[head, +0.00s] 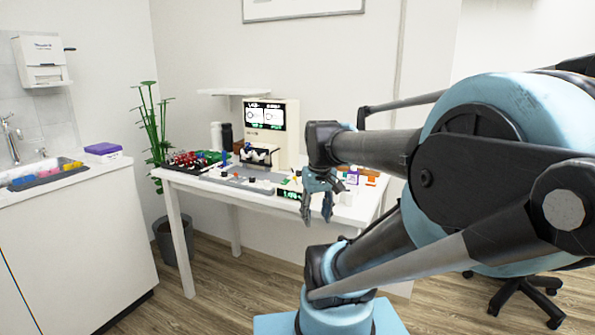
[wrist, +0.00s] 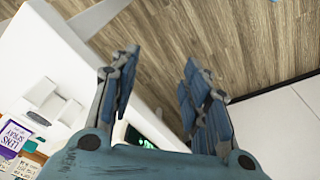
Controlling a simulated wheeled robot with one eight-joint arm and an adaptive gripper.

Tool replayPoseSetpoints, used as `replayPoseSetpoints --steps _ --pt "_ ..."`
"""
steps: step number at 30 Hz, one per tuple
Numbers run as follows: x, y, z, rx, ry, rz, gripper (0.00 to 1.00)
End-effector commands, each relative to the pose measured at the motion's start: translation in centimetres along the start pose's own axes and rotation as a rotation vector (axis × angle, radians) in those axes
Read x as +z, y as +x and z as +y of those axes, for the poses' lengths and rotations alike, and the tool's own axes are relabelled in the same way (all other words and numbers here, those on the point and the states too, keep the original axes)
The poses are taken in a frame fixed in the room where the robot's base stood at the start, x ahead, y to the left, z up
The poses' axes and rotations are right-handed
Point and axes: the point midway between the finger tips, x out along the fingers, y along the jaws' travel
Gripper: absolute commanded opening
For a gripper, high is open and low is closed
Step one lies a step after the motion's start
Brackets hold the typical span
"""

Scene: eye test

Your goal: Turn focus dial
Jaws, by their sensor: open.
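My gripper (head: 317,210) hangs open and empty, fingers down, at the front right edge of the white table (head: 222,189). In the wrist view my gripper (wrist: 160,78) has its two fingers apart, with table edge and floor beyond them. A cream eye-test device (head: 285,152) with a dark screen (head: 265,116) stands at the back of the table. A low grey panel (head: 232,178) with small knobs lies in front of it, left of my gripper and apart from it. The knobs are too small to tell which is the focus dial. The wrist view shows no dial clearly.
A small green-lit display (head: 290,194) sits by my gripper. Red and green items (head: 192,160) crowd the table's left. In the wrist view a box marked lens spray (wrist: 12,140) stands at the left. A counter (head: 70,240) stands at far left; wooden floor lies between.

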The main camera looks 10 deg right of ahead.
Motion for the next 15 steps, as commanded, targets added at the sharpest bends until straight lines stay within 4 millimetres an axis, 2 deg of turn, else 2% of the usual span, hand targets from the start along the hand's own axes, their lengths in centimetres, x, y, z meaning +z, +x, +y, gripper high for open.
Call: replayPoseSetpoints --steps 1,6,15 --pt "-1.8 -1.5 0.3 -0.001 -0.027 -0.007 0.43" --pt "-6.8 -5.5 1.1 -0.008 -0.125 -0.033 0.43" --pt "-16.3 -11.1 2.5 -0.025 -0.298 -0.076 0.43"
